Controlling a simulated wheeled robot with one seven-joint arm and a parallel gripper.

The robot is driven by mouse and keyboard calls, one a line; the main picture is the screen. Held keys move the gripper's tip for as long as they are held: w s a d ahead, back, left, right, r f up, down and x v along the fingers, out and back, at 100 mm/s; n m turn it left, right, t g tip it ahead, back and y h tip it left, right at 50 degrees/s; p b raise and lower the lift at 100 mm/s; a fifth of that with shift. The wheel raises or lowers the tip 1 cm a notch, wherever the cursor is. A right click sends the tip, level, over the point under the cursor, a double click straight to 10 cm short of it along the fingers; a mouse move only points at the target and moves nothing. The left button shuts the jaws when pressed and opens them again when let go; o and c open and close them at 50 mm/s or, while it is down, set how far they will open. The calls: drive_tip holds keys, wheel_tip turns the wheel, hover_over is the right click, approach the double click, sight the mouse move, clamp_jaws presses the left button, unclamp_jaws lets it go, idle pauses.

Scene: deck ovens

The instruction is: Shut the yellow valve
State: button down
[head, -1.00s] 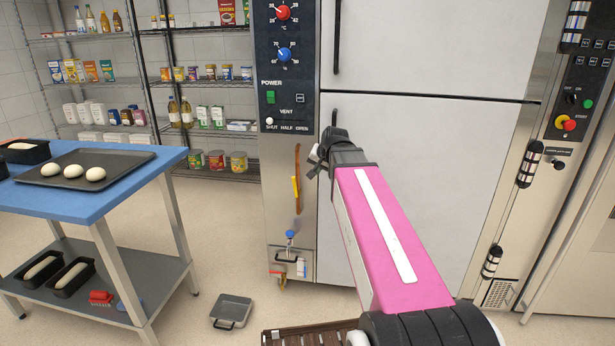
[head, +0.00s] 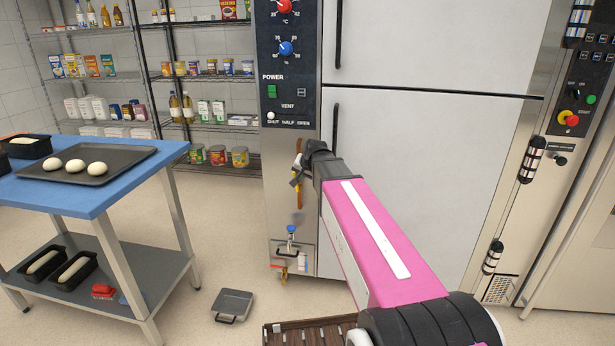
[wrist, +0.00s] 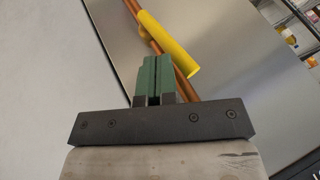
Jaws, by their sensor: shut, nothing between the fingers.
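The yellow valve handle (wrist: 168,45) shows in the wrist view as a smooth yellow bar on a copper pipe (wrist: 186,86). It lies at a slight angle to the pipe, nearly along it. My gripper (wrist: 152,62) has its green fingers shut together with nothing between them. The fingertips are just left of the handle; whether they touch it I cannot tell. In the head view my gripper (head: 297,179) is in front of the copper pipe (head: 299,199) on the oven's left panel and hides most of the handle.
A blue knob (head: 291,230) and a small fitting sit lower on the panel. The vent switch panel (head: 287,106) is above. A blue table (head: 130,186) with a dough tray stands left.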

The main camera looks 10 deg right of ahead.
sight(294, 174)
drive_tip(key=shift+w+a+r+h, duration=0.1)
drive_tip(key=shift+w+a+h, duration=0.05)
drive_tip(key=shift+a+h, duration=0.25)
idle(0.5)
drive_tip(key=shift+w+a+n+g+h, duration=0.25)
drive_tip(key=shift+a+h, duration=0.3)
drive_tip(key=shift+h, duration=0.05)
drive_tip(key=shift+w+a+n+g+h, duration=0.2)
drive_tip(key=shift+a+n+g+h, duration=0.05)
drive_tip(key=shift+a+h, duration=0.35)
drive_tip(key=w+a+f+n+g+h, duration=0.1)
drive_tip(key=a+f+n+g+h, duration=0.1)
drive_tip(key=a+h, duration=0.3)
drive_tip(key=f+h, duration=0.1)
drive_tip(key=h, duration=0.3)
drive_tip(key=shift+w+f, duration=0.25)
drive_tip(key=shift+s, duration=0.1)
drive_tip(key=shift+s+d+f, duration=0.15)
drive_tip(key=shift+d+f, duration=0.05)
drive_tip(key=shift+d, duration=0.45)
